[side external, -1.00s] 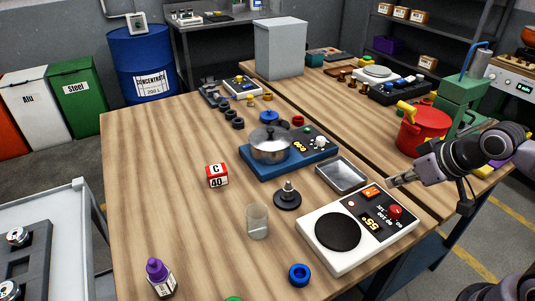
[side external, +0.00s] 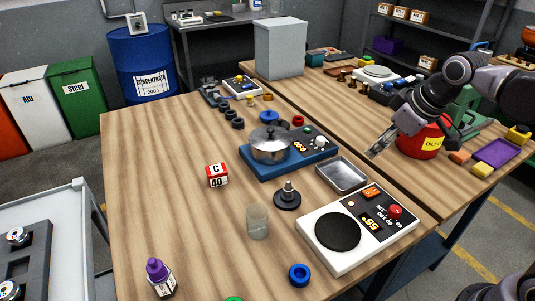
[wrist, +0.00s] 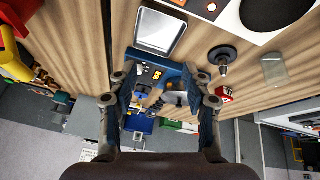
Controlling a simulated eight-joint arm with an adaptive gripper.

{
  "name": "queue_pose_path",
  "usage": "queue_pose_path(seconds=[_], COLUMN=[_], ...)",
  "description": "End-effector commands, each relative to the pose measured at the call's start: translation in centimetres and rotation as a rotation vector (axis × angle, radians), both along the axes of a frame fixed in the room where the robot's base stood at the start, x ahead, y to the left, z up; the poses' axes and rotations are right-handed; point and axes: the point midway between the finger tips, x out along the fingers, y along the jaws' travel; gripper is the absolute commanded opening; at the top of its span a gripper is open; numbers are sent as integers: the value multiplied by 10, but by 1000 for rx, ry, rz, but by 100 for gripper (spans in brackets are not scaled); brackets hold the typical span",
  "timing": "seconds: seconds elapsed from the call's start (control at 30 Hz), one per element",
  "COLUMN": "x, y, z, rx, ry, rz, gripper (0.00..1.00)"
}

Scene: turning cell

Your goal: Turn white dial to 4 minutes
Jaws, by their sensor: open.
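The white dial (side external: 320,142) sits at the right end of the blue hot plate (side external: 262,174), beside its lit yellow display. A steel pot (side external: 270,150) with a lid stands on the plate. My gripper (side external: 376,153) is open and empty, in the air to the right of the dial and apart from it. In the wrist view, the blue plate (wrist: 172,74) shows between the open fingers of my gripper (wrist: 160,95). There the dial is too small to make out with certainty, and its pointer setting cannot be read in either view.
A metal tray (side external: 342,188) lies between the blue plate and a white hot plate (side external: 345,263) with a red knob (side external: 395,211). A black stand with a pin (side external: 287,196) and a glass beaker (side external: 257,221) stand nearby.

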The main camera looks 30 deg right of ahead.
Motion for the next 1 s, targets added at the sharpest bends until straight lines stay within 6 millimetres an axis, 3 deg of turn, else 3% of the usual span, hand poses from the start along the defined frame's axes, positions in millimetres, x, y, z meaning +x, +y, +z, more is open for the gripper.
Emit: queue_pose_path(seconds=[0.2, 0.43, 0.8, 1.0], x=[55, 110, 190, 212], y=[-5, -11, -21, -25], z=[22, 29, 7, -8], rx=[-90, -165, -236, -247], ry=[99, 202, 352, 400], rz=[188, 397, 748, 879], gripper=[49, 49, 49, 49])
